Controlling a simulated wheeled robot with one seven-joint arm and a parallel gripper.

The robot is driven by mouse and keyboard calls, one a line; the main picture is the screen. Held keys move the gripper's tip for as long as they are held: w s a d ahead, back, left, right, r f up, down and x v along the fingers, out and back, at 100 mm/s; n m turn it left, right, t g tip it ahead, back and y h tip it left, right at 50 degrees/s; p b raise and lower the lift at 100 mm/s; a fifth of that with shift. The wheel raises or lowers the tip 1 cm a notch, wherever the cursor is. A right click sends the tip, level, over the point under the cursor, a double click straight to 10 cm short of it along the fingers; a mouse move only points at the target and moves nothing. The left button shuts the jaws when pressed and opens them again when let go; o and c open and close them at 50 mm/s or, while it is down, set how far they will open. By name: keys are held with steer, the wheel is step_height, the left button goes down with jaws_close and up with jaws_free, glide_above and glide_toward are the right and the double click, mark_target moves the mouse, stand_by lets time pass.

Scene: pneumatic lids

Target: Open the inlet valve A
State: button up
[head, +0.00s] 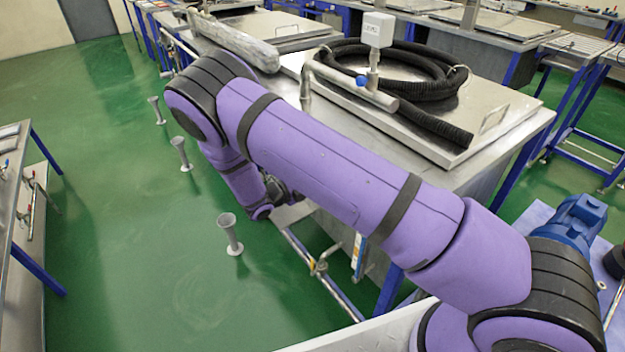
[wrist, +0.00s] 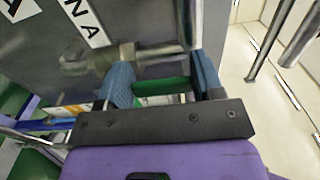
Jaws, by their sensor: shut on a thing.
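In the wrist view my gripper (wrist: 162,66) has its two blue fingers on either side of a green lever handle (wrist: 161,86), shut on it. I take this handle to be that of inlet valve A. A dull metal pipe fitting (wrist: 92,60) runs along the grey tank wall (wrist: 150,18) just beyond the fingers. A white label (wrist: 86,22) with the letters "NA" is on the wall, and part of another label (wrist: 14,8) shows at the corner. In the head view my purple arm reaches down beside the steel tank (head: 450,165); the fingers and handle are hidden there.
A black coiled hose (head: 400,75) and a bent metal pipe (head: 345,82) lie on the tank lid. Grey floor funnels (head: 231,235) stand on the green floor to the left. A blue-legged table (head: 30,255) is at the far left, with open floor between.

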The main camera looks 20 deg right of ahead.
steer(key=shift+w+n, duration=0.1)
steer(key=shift+n, duration=0.2)
steer(key=o, duration=1.3)
steer(key=v, duration=1.1)
